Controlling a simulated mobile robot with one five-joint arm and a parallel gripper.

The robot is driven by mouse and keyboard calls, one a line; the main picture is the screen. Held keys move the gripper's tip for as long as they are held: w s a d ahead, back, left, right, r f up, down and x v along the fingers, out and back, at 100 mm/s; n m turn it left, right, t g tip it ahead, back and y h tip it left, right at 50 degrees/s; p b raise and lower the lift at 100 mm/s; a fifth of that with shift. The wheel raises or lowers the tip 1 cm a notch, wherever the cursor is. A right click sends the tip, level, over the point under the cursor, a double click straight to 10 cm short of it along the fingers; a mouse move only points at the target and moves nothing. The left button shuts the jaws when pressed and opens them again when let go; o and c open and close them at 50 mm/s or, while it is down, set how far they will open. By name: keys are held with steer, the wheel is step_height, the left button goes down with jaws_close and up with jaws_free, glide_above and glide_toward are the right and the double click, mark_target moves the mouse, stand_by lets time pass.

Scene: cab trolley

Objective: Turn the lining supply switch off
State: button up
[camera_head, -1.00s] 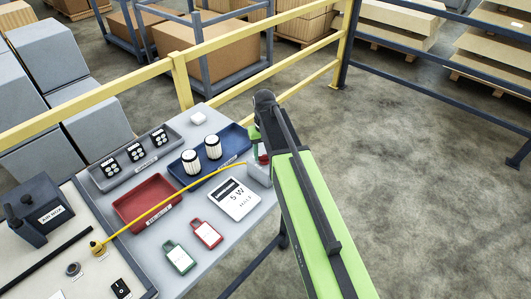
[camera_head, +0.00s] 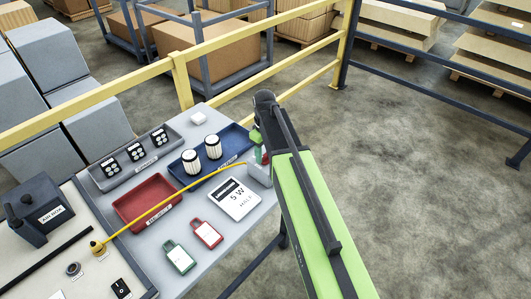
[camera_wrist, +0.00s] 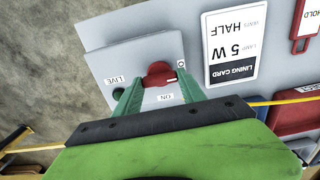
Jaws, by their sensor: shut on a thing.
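The lining supply switch is a grey box (camera_wrist: 142,52) with a red knob (camera_wrist: 159,73) on its face. In the wrist view the labels ON, O and LIVE are printed around the knob, with a dark green lamp (camera_wrist: 118,93) by LIVE. My gripper (camera_wrist: 160,82) has its two green fingers shut on the red knob, one on each side. A small pale mark on the knob is at its right side; its exact setting is hard to tell. In the head view the box (camera_head: 259,175) is at the table's right corner, partly hidden by my arm.
A white lining card (camera_head: 234,199) lies beside the box. A yellow cable (camera_head: 165,202) runs across the table to it. Red (camera_head: 207,233) and green (camera_head: 179,257) tags, a red tray (camera_head: 147,200) and a blue tray (camera_head: 235,142) are nearby. A yellow rail (camera_head: 230,38) stands behind.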

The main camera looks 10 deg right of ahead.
mark_target(265, 154)
stand_by(0.4)
steer(key=o, duration=1.4)
step_height(265, 154, up, 17)
steer(key=p, duration=1.7)
steer(key=shift+r, duration=0.2)
steer(key=shift+f, duration=0.1)
